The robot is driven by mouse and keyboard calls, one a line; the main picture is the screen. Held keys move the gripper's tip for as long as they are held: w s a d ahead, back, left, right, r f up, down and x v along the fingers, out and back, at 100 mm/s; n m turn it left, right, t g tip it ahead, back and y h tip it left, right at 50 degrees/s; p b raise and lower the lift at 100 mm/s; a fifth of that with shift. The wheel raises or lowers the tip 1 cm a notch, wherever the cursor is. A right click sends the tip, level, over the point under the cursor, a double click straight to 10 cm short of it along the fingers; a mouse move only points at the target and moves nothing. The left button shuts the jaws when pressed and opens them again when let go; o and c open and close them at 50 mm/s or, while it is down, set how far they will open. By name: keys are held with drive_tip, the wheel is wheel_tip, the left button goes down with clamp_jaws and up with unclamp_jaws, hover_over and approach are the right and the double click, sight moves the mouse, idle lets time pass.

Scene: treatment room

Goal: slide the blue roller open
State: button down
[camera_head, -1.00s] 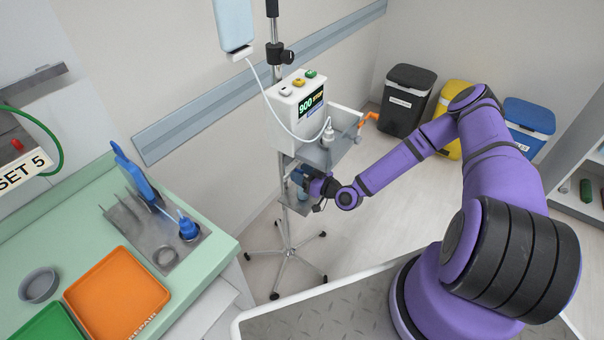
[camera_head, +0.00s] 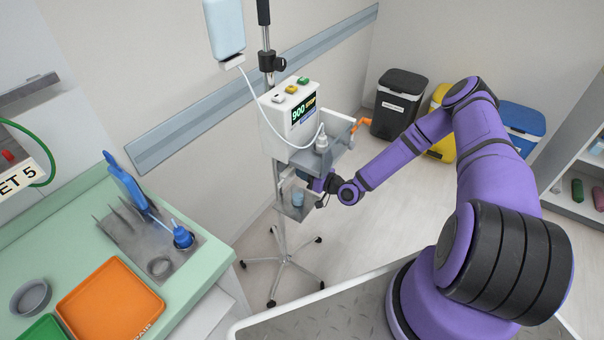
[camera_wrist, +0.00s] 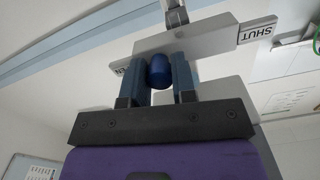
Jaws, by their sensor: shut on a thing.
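The blue roller (camera_wrist: 160,70) sits between the two blue-grey fingers of my gripper (camera_wrist: 162,80) in the wrist view. My gripper is shut on it. The roller is against a pale grey plate (camera_wrist: 205,38) with a label reading SHUT (camera_wrist: 258,31) at its right end. A second label at the left end is mostly hidden by a finger. In the head view my gripper (camera_head: 318,184) is beside the pole of the drip stand, just under the white pump box (camera_head: 290,118). The roller cannot be made out there.
A small tray (camera_head: 296,212) with a light blue cup (camera_head: 298,197) is just below my gripper. A grey shelf with a white bottle (camera_head: 321,140) is just above it. The green counter (camera_head: 200,232) stands to the left, with an orange tray (camera_head: 110,302).

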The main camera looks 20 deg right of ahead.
drive_tip(key=shift+w+d, duration=0.2)
drive_tip(key=shift+d, duration=0.05)
drive_tip(key=c, duration=0.9)
unclamp_jaws()
drive_tip(key=shift+s, duration=0.1)
drive_tip(key=v, duration=1)
drive_tip(key=shift+s+d, duration=0.2)
drive_tip(key=shift+s, duration=0.05)
